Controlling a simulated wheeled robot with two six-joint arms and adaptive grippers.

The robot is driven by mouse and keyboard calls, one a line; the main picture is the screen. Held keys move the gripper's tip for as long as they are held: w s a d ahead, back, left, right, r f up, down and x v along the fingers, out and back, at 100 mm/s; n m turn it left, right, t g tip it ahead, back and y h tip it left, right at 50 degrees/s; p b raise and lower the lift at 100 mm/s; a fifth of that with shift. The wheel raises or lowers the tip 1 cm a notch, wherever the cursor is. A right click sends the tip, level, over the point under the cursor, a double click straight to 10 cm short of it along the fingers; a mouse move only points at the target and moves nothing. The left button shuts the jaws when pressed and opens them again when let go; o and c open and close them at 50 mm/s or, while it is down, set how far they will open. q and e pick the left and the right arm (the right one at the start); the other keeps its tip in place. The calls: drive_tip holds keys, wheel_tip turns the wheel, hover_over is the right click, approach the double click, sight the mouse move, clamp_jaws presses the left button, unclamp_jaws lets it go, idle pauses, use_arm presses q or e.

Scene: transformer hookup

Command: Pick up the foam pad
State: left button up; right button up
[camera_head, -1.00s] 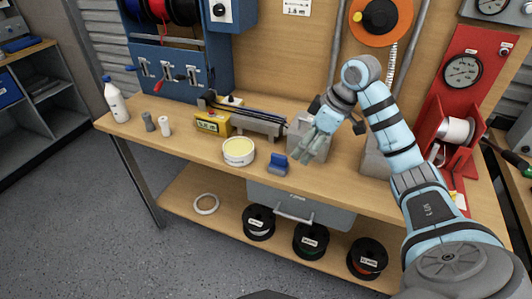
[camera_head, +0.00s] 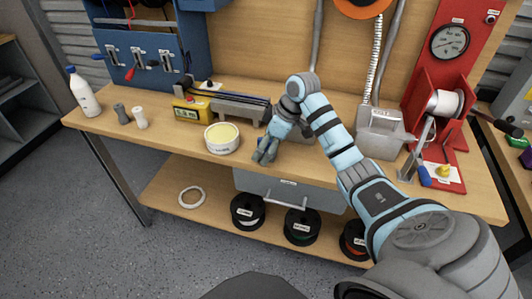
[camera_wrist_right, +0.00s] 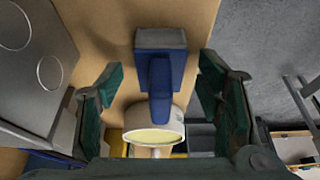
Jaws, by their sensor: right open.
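A small blue block with a grey base, which looks like the foam pad (camera_wrist_right: 159,75), shows at the middle of the right wrist view. In the head view my right gripper covers it on the bench. My right gripper (camera_head: 266,153) points down at the bench's front part, just right of the round tub. In the wrist view the gripper's (camera_wrist_right: 162,100) dark green fingers stand open on either side of the blue part, with gaps on both sides. My left gripper is not in view.
A white round tub with pale yellow contents (camera_head: 222,138) stands just left of my right gripper. A yellow meter (camera_head: 190,110) is behind it. A grey box (camera_head: 385,132) stands to the right. The bench's front edge is close.

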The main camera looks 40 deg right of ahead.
drive_tip(key=c, duration=1.2)
drive_tip(key=shift+r, duration=0.15)
drive_tip(key=shift+c, duration=0.2)
wheel_tip(320, 180, up, 10)
drive_tip(key=p, duration=0.3)
drive_tip(key=shift+w+r, duration=0.1)
drive_tip(key=shift+r, duration=0.05)
wheel_tip(320, 180, up, 10)
drive_tip(key=p, duration=0.9)
drive_tip(key=shift+f, duration=0.25)
